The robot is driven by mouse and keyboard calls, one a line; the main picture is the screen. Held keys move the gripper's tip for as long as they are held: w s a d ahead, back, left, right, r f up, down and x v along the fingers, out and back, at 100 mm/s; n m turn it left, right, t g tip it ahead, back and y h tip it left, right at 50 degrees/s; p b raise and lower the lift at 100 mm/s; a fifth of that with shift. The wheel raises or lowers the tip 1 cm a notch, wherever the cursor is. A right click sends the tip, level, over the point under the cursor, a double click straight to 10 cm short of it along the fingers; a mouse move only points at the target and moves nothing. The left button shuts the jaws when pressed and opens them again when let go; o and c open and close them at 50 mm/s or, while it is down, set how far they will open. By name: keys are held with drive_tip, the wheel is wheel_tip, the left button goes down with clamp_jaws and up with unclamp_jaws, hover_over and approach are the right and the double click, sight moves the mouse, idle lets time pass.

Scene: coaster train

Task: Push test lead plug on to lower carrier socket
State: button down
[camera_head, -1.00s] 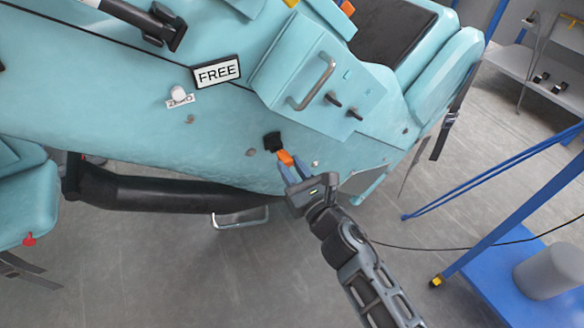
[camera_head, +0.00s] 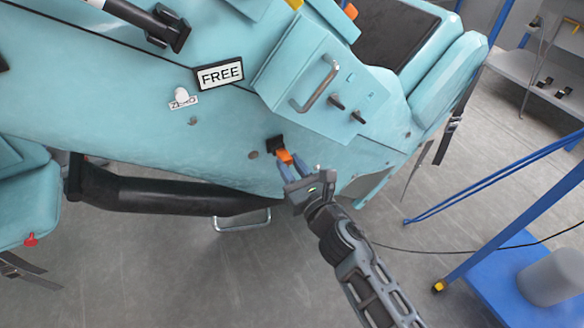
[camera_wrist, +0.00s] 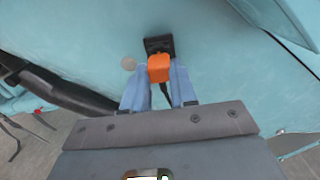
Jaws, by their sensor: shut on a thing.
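The orange test lead plug (camera_head: 285,157) is held between the blue fingers of my gripper (camera_head: 295,170). The black lower carrier socket (camera_head: 274,144) is on the teal carrier side, right at the plug's far end. In the wrist view the plug (camera_wrist: 159,67) sits just below the socket (camera_wrist: 158,44) and overlaps its lower edge. I cannot tell whether the plug is seated or only touching. My gripper (camera_wrist: 159,92) is shut on the plug, and a dark lead hangs between the fingers.
The teal carrier body (camera_head: 130,110) bears a FREE sign (camera_head: 219,75) and a grey handle (camera_head: 316,84). A black tube (camera_head: 150,195) runs beneath it. A blue-framed stand (camera_head: 500,230) is at the right. Grey floor is open below.

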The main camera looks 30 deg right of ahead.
drive_tip(key=shift+w, duration=0.5)
drive_tip(key=c, duration=0.8)
unclamp_jaws()
